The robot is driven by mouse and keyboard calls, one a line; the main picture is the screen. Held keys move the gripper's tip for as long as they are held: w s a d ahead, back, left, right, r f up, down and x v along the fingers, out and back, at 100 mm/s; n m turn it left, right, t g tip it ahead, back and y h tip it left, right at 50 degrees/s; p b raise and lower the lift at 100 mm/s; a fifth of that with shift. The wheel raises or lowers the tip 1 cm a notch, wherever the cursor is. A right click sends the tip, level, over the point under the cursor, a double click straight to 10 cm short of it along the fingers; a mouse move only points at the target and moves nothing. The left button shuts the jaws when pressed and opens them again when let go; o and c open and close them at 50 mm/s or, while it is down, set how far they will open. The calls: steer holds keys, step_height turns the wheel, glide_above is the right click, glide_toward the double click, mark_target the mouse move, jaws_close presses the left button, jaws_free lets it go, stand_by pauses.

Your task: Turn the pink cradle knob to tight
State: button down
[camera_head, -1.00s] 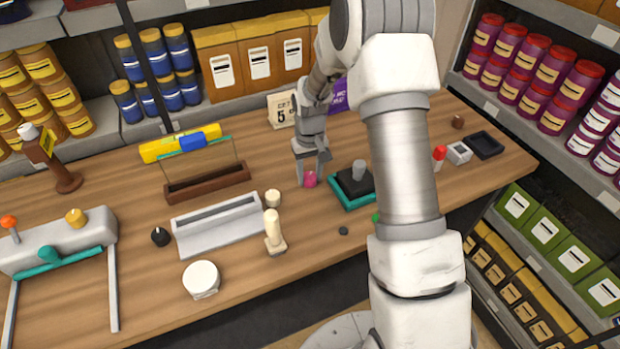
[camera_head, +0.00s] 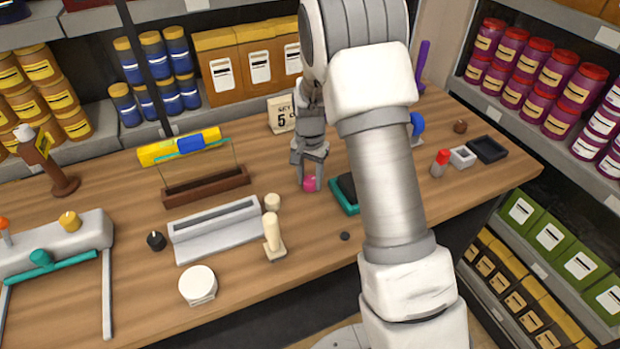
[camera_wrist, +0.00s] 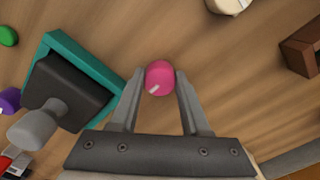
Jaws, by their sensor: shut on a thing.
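The pink knob (camera_head: 310,184) is at the middle of the wooden table. In the wrist view the pink knob (camera_wrist: 159,78) is round, with a pale mark at its lower left edge. My gripper (camera_head: 311,176) reaches down to it, and in the wrist view my gripper (camera_wrist: 160,88) has a finger on each side of the knob, shut on it. The teal-edged cradle (camera_wrist: 62,45) with a black block and grey post is to the left of the knob in the wrist view; in the head view the cradle (camera_head: 342,197) is partly hidden by my arm.
A cream peg on a base (camera_head: 272,238) and a small cream cylinder (camera_head: 271,202) stand left of the gripper. A grey slotted tray (camera_head: 216,232) and a brown rack (camera_head: 206,188) lie further left. A white round tub (camera_head: 198,285) is near the front edge.

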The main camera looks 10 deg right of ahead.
mark_target(310, 180)
steer(key=shift+m, duration=0.3)
steer(key=shift+c, duration=1.9)
jaws_free()
step_height(310, 180, up, 18)
steer(key=shift+f+p, duration=0.25)
steer(key=shift+p, duration=0.05)
steer(key=s+r+n+t, duration=0.25)
steer(key=s+r, duration=0.25)
steer(key=s, duration=0.5)
steer(key=s+r+n+t, duration=0.25)
steer(key=s+r, duration=0.35)
steer(key=s, duration=0.3)
steer(key=s+f+n, duration=0.2)
steer(key=s+n, duration=0.1)
steer(key=s, duration=0.5)
steer(key=shift+s+t, duration=0.15)
steer(key=shift+t, duration=0.15)
